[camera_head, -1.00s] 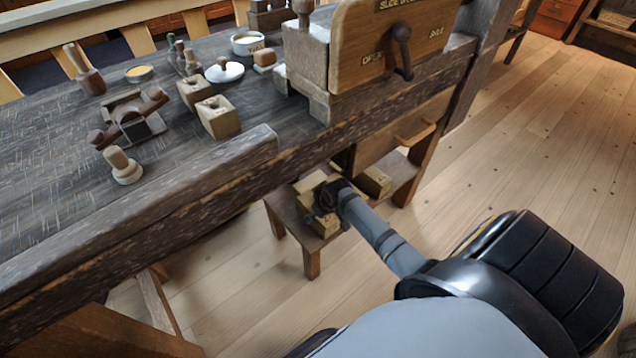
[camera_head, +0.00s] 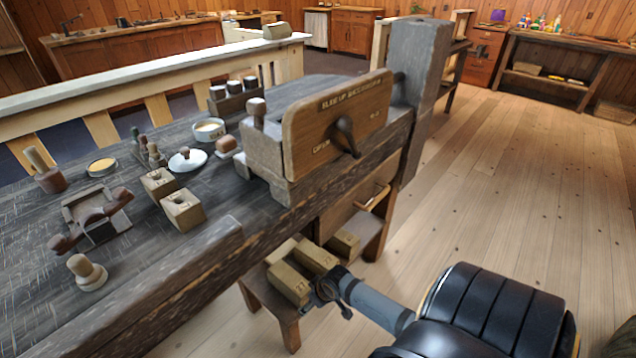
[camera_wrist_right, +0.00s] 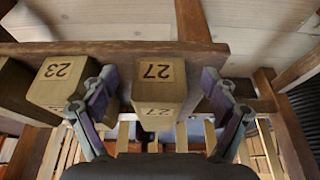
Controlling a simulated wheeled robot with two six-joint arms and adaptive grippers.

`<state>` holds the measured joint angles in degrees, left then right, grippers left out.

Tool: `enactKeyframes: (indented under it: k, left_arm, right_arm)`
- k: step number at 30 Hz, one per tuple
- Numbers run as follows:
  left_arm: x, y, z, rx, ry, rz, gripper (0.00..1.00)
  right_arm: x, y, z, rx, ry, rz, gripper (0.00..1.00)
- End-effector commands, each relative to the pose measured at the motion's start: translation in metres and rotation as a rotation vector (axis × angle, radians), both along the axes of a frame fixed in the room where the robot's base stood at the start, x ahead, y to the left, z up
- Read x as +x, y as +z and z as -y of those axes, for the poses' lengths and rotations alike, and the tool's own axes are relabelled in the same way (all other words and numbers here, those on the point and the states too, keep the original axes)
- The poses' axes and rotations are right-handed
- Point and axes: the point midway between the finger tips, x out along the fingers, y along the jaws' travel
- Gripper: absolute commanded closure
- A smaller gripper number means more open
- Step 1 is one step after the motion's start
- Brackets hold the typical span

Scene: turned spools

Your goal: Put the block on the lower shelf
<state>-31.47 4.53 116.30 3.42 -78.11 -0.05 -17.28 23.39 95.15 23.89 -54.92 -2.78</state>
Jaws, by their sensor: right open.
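A wooden block marked 27 (camera_head: 290,284) rests on the low wooden shelf (camera_head: 262,292) under the bench. It shows in the right wrist view (camera_wrist_right: 157,85) between the two fingers. A block marked 23 (camera_head: 317,258) sits beside it and also shows in the right wrist view (camera_wrist_right: 62,84). My right gripper (camera_head: 326,289) is open at the near end of block 27, with one finger to each side; contact cannot be told. My left gripper is out of view. Which block the task means is not shown.
Another block (camera_head: 345,243) stands on the same shelf. Two drilled blocks (camera_head: 183,210), a plane (camera_head: 92,215) and several small tools lie on the dark workbench above. The bench edge (camera_head: 215,245) overhangs close to the shelf. The floor (camera_head: 480,170) at right is open.

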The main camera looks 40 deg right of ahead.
Motion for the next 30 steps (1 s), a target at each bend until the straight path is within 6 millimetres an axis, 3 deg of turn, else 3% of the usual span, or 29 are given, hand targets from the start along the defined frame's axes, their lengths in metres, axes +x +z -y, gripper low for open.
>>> enactKeyframes:
  k: [3,10,12,15,19,30]
  left_arm:
    - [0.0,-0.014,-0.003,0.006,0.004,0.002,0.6]
    - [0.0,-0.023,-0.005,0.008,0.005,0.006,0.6]
    - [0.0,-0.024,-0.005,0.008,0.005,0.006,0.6]
    - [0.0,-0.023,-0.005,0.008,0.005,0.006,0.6]
    - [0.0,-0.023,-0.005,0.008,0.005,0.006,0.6]
    - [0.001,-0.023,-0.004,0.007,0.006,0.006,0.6]
  right_arm:
    - [-0.017,0.001,0.001,0.0,0.001,-0.001,0.14]
    - [-0.026,-0.001,-0.001,0.002,0.0,-0.004,0.14]
    - [-0.042,-0.006,-0.021,0.008,0.0,-0.044,0.14]
    - [-0.083,-0.008,-0.063,0.003,-0.009,-0.149,0.14]
    - [-0.119,-0.001,-0.09,-0.021,-0.041,-0.251,0.14]
    - [-0.125,0.001,-0.092,-0.03,-0.049,-0.271,0.14]
